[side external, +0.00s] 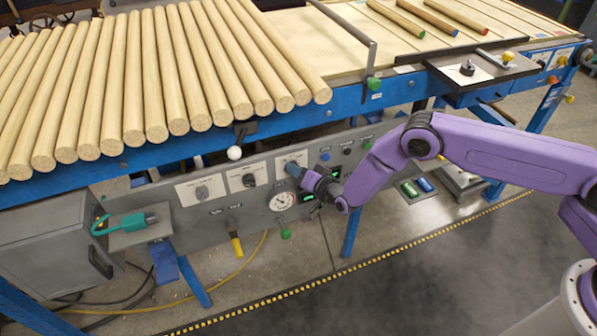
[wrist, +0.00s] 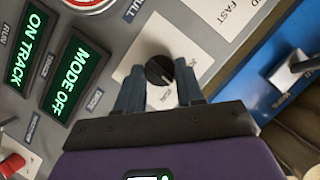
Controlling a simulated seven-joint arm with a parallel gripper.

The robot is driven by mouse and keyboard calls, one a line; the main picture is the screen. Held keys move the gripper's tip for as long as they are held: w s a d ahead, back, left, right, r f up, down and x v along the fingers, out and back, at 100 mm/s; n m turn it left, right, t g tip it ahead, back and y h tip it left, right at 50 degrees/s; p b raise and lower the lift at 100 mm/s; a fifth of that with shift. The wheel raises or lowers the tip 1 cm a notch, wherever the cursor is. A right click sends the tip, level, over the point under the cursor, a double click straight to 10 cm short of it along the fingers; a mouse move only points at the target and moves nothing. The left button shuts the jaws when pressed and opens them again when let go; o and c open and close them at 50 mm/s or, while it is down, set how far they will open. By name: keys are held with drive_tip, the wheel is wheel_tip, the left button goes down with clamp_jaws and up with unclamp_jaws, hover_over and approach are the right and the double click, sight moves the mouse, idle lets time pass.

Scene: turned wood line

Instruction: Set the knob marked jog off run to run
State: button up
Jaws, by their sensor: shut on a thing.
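The black round knob (wrist: 159,69) sits on a white plate in the wrist view. My gripper (wrist: 160,80) has its two blue-grey fingers on either side of it and is shut on it. A pale pointer line on the knob points down and slightly right in that view. The plate's lettering is small, tilted and partly covered by the fingers, so I cannot read the positions around the knob. A green display (wrist: 68,75) beside it reads MODE OFF. In the side view my gripper (side external: 298,172) is at the grey control panel and the knob is hidden.
Two similar knobs on white plates (side external: 202,191) (side external: 249,180) are left of my gripper on the panel. A round gauge (side external: 282,201) is just below it. A white ball-ended lever (side external: 234,153) sticks out above. Wooden rods (side external: 150,70) lie on the blue-framed table over the panel.

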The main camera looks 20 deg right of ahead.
drive_tip(key=shift+d+f+m+t+y, duration=0.15)
drive_tip(key=shift+m+t+y, duration=0.45)
drive_tip(key=shift+m, duration=1)
drive_tip(key=shift+f+m+t+y, duration=0.15)
drive_tip(key=shift+m+t+y, duration=0.4)
drive_tip(key=shift+m, duration=1.05)
drive_tip(key=o, duration=1)
drive_tip(key=shift+o, duration=0.2)
drive_tip(key=v, duration=1.7)
drive_tip(key=shift+s+d, duration=0.15)
drive_tip(key=shift+d, duration=0.1)
